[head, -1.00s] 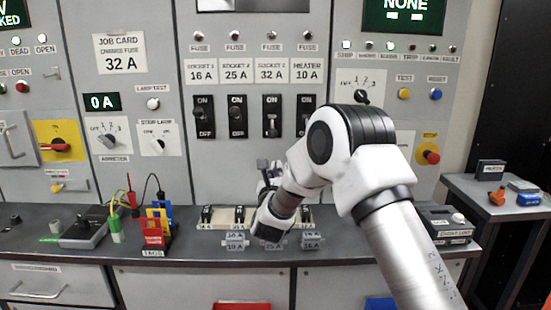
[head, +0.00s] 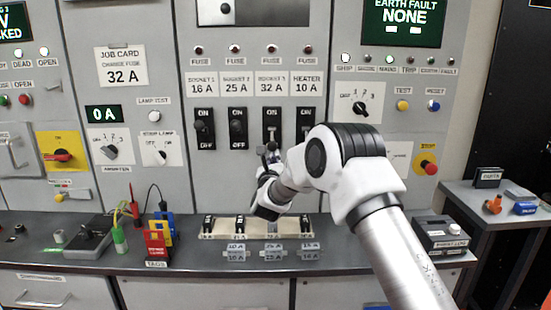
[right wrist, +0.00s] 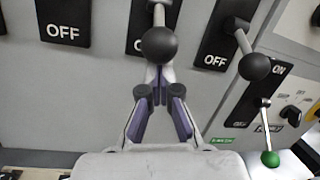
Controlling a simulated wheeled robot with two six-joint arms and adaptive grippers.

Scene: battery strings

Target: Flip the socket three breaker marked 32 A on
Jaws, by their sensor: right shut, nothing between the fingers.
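The socket three breaker (head: 272,120), marked 32 A, is the third black breaker in the panel row. Its lever hangs down toward OFF. In the right wrist view its black ball knob (right wrist: 159,44) is just ahead of my fingertips and partly covers its OFF label. My right gripper (head: 268,152) is at the lower end of this breaker, shut and empty. Its closed fingers (right wrist: 158,88) point up at the knob; I cannot tell whether they touch it. My left gripper is not in view.
Socket two breaker (head: 238,128) is to the left, and heater breaker (head: 305,122) to the right. The heater's ball knob (right wrist: 254,67) sticks out near my gripper. A fuse rack (head: 222,236) stands on the bench below. Red tags (head: 157,245) stand further left.

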